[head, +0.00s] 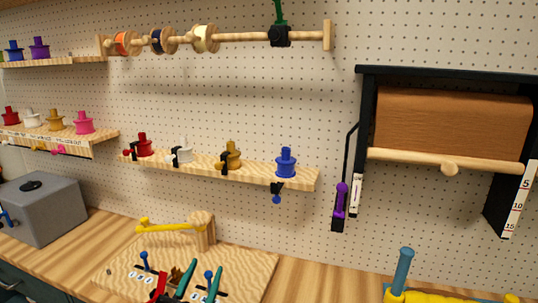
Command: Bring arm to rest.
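I cannot make out either of my grippers or any arm link in the head view. No arm reaches across the wall, the shelves or the visible worktop (315,280). Whether a gripper is open, shut or holding something is not shown.
A pegboard wall holds a spool rod (255,37), a wooden shelf (220,171) with several coloured spools, and a brown paper roll (450,122). Below are a grey box (45,208), a wooden board (245,266) with tools, and a yellow object (440,297) at the bottom right.

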